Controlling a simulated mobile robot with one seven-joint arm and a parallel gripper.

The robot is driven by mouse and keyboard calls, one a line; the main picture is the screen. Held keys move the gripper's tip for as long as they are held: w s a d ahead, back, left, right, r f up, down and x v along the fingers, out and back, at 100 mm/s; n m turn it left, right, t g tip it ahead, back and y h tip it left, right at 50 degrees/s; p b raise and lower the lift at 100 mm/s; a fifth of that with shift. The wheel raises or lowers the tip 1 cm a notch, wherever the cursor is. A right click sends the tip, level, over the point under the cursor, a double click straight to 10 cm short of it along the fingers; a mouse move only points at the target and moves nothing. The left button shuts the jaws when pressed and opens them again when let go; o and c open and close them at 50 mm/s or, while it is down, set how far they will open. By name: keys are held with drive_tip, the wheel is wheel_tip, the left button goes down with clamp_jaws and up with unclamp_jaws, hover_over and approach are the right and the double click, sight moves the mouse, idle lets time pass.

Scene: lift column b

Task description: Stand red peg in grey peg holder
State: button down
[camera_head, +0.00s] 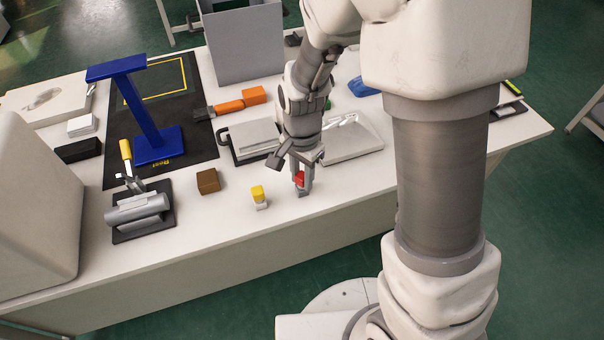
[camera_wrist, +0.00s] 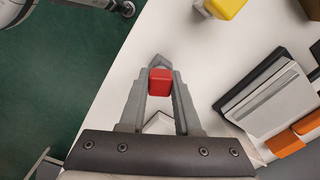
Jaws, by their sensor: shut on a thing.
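The red peg (camera_head: 300,178) is between the fingers of my gripper (camera_head: 301,186), low over the front part of the white table. In the wrist view, the red peg (camera_wrist: 160,82) sits between the two grey fingers of my gripper (camera_wrist: 159,84), which are shut on it. Its lower end is hidden, so I cannot tell whether it touches anything below. A yellow block (camera_head: 257,192) stands on a small pale base (camera_head: 262,205) to the left of my gripper. I cannot clearly pick out the grey peg holder; grey shapes near the fingertips are hard to tell apart.
A brown block (camera_head: 208,181) lies further left, beside a clamp-like fixture (camera_head: 139,207). A grey-and-black case (camera_head: 251,138) and a pale tray (camera_head: 351,139) lie behind my gripper. A blue stand (camera_head: 145,110) rises at the back left. The table's front edge is close.

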drive_tip(key=shift+f, duration=0.15)
drive_tip(key=c, duration=0.5)
unclamp_jaws()
drive_tip(key=shift+c, duration=0.2)
wheel_tip(320, 180, up, 17)
drive_tip(key=p, duration=0.4)
drive_tip(key=shift+r, duration=0.2)
